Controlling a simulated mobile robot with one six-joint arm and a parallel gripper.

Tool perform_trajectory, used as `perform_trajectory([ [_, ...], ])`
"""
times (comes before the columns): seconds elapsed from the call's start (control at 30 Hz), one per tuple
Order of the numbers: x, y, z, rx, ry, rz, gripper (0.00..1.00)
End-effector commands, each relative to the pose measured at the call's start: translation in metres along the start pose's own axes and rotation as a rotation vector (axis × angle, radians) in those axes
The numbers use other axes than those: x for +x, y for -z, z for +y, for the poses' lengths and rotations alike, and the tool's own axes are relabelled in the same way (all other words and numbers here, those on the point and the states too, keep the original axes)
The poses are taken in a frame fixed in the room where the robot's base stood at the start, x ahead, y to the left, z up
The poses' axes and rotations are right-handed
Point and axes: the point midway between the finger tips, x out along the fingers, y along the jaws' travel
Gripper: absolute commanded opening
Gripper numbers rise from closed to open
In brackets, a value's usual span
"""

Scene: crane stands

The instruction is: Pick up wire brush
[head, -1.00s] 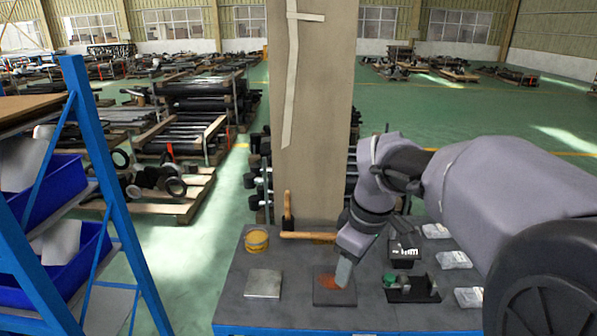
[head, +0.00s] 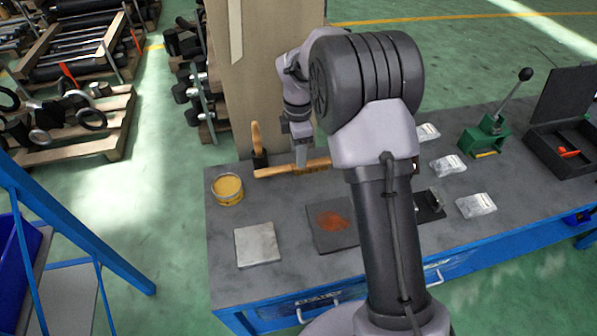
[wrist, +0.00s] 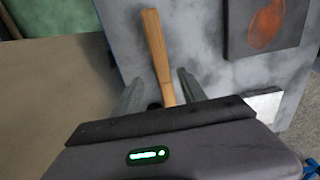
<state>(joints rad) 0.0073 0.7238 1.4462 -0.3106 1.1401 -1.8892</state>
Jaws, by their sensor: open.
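The wire brush (head: 275,171) lies on the dark bench top near its back edge, with its wooden handle running left to right. My gripper (head: 301,160) is above it, over its right part. In the wrist view, a wooden handle (wrist: 153,42) runs between the two spread fingers of my gripper (wrist: 160,76). The jaws are open and not closed on it. The handle's lower end is hidden behind the gripper body, and I cannot tell whether the fingers touch it.
An upright wooden-handled tool (head: 256,138) stands just behind the brush. A yellow tin (head: 228,189) is to the left. A metal plate (head: 257,244) and a rust-stained plate (head: 333,240) lie in front. A tall board (head: 245,100) rises behind.

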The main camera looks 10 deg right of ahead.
Motion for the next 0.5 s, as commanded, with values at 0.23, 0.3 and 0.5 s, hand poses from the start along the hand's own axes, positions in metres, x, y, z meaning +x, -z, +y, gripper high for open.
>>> perform_trajectory([
  [0.23,0.040,-0.001,-0.008,0.001,0.001,0.000,0.49],
  [0.3,0.052,-0.001,-0.007,0.000,0.001,0.000,0.49],
  [0.5,0.052,-0.001,-0.007,0.000,-0.002,0.000,0.49],
])
